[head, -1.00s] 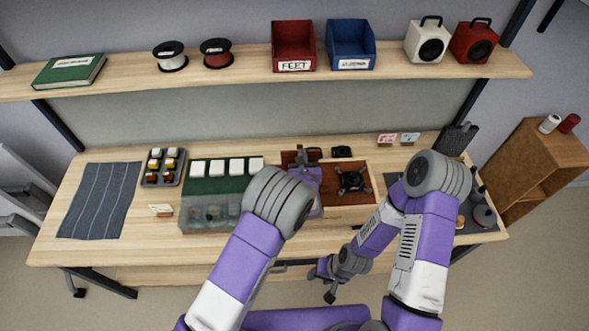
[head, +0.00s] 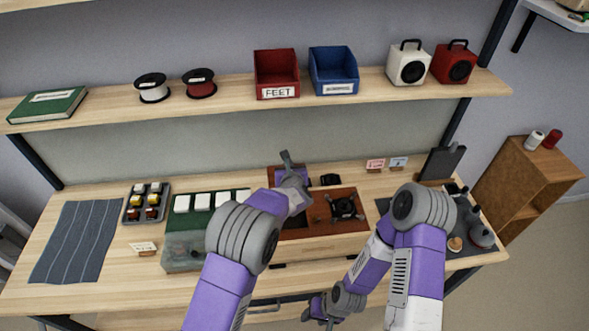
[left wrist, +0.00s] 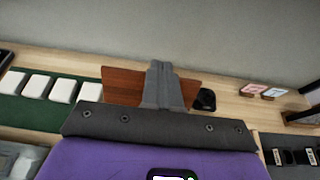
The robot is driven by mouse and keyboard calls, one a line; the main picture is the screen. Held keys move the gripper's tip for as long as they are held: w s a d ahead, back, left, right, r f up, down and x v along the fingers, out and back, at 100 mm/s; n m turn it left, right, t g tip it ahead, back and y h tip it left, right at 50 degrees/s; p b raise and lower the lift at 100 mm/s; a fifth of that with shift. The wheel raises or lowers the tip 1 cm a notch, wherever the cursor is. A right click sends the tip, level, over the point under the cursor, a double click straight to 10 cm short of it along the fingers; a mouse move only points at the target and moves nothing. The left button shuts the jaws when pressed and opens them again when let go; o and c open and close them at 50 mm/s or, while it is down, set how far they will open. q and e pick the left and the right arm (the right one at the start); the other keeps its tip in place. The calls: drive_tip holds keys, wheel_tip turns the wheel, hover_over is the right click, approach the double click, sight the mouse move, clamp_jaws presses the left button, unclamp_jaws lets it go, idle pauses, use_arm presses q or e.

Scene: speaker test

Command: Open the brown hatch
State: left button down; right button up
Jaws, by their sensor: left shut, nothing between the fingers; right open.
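The brown hatch (head: 273,178) stands raised at the back left of the light wooden box (head: 325,246), partly hidden behind my left gripper and wrist. The left wrist view also shows the brown hatch (left wrist: 120,88), a reddish-brown panel behind my fingers. The box's left opening looks dark and is partly hidden by my left arm. My left gripper (head: 286,157) is shut and empty in front of the hatch; whether it touches the panel I cannot tell. It also shows in the left wrist view (left wrist: 159,70). My right gripper (head: 319,313) is open and empty, low in front of the table.
A black burner-like part (head: 343,207) sits on the box's brown right half. A small black object (head: 330,180) lies behind the box. A green-topped case with white blocks (head: 182,204) stands left of it. A dark board (head: 441,164) stands at the right.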

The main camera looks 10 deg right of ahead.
use_arm(q)
drive_tip(key=shift+w+a+r, duration=0.1)
drive_tip(key=shift+r, duration=0.05)
drive_tip(key=shift+s+r, duration=0.1)
drive_tip(key=shift+s, duration=0.25)
drive_tip(key=b+v, duration=0.1)
drive_tip(key=v, duration=0.6)
drive_tip(key=shift+f, duration=0.2)
